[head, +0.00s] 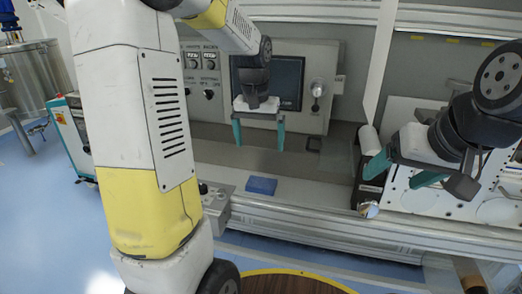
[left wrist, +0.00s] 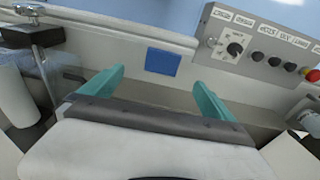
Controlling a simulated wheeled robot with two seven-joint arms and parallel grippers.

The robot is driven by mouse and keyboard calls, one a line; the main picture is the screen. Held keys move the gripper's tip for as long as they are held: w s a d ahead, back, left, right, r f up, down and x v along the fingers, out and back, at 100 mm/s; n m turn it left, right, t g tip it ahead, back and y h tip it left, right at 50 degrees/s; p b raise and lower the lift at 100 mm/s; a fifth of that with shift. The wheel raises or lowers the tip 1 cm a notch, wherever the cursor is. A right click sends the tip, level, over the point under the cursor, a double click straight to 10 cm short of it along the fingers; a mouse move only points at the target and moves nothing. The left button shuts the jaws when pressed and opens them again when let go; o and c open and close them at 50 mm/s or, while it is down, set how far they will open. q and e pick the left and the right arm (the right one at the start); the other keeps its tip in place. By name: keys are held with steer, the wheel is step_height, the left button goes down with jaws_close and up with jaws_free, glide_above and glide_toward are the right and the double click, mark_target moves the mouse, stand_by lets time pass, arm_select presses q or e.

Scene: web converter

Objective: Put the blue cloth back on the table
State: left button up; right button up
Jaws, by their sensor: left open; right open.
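The blue cloth (head: 261,185) is a small folded rectangle lying flat on a pale ledge of the machine, beside a grey control box. It also shows in the left wrist view (left wrist: 162,62), ahead of and between the two fingertips. My left gripper (head: 259,148) is open and empty, fingers pointing down, apart from the cloth and above it in the head view. My right gripper (head: 403,170) is open and empty at the right, near a black bracket. A round brown wooden table top (head: 290,284) with a yellow rim shows partly at the bottom edge.
The grey control box (left wrist: 245,48) with knobs and a red button sits close beside the cloth. A metal rail (head: 310,222) runs along the machine's front. A panel with a dark screen (head: 290,82) stands behind my left gripper. A white roll (head: 369,140) is near my right gripper.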

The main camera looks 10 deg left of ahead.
arm_select(q)
steer(key=s+d+r+t+h, duration=0.1)
steer(key=s+r+t, duration=0.1)
steer(key=s, duration=0.8)
steer(key=s+r+t, duration=0.2)
steer(key=s+r, duration=0.3)
steer(key=s, duration=0.4)
steer(key=shift+s+d+t+h, duration=0.35)
steer(key=shift+d+t+h, duration=0.05)
